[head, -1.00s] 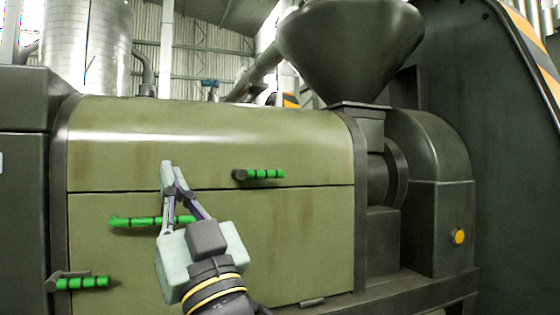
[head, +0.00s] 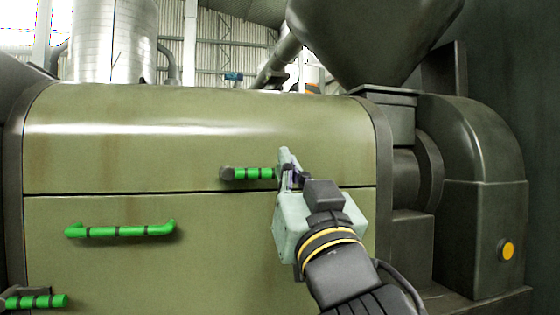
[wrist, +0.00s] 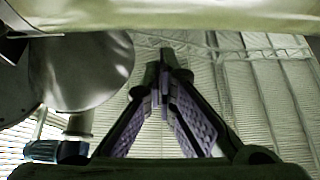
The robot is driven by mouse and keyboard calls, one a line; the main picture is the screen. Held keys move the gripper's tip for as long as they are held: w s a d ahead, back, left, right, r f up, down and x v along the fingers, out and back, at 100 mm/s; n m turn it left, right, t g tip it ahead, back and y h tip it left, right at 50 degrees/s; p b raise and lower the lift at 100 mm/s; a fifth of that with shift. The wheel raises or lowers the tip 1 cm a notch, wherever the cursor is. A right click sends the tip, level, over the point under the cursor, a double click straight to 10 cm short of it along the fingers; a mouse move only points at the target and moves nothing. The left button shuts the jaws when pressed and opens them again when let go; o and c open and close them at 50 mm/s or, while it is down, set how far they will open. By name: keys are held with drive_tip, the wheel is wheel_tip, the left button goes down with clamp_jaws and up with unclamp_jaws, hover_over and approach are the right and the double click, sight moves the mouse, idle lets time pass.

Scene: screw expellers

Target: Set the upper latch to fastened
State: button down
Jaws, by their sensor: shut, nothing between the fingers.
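The upper latch (head: 252,173) is a green, dark-banded handle on a dark pivot at its left end. It lies level, pointing right, just above the seam of the olive casing. My gripper (head: 286,160) is at the latch's right end in the head view, fingers pointing up and overlapping the panel. Whether it touches the latch cannot be told. In the wrist view my gripper (wrist: 165,62) has its fingertips together with nothing between them. The latch is not identifiable in the wrist view.
A fixed green bar handle (head: 120,231) is on the lower panel at left. A lower latch (head: 36,301) with a green grip is at the bottom left edge. A dark hopper (head: 370,40) and housing with a yellow button (head: 507,250) stand right.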

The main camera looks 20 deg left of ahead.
sight(253, 173)
drive_tip(key=shift+s, duration=0.1)
drive_tip(key=p+x, duration=0.4)
drive_tip(key=x, duration=0.6)
drive_tip(key=shift+w+a+f, duration=0.15)
drive_tip(key=shift+f, duration=0.8)
drive_tip(key=shift+w+a+f, duration=0.1)
drive_tip(key=shift+w+f, duration=0.05)
drive_tip(key=shift+f, duration=0.8)
drive_tip(key=shift+w, duration=0.1)
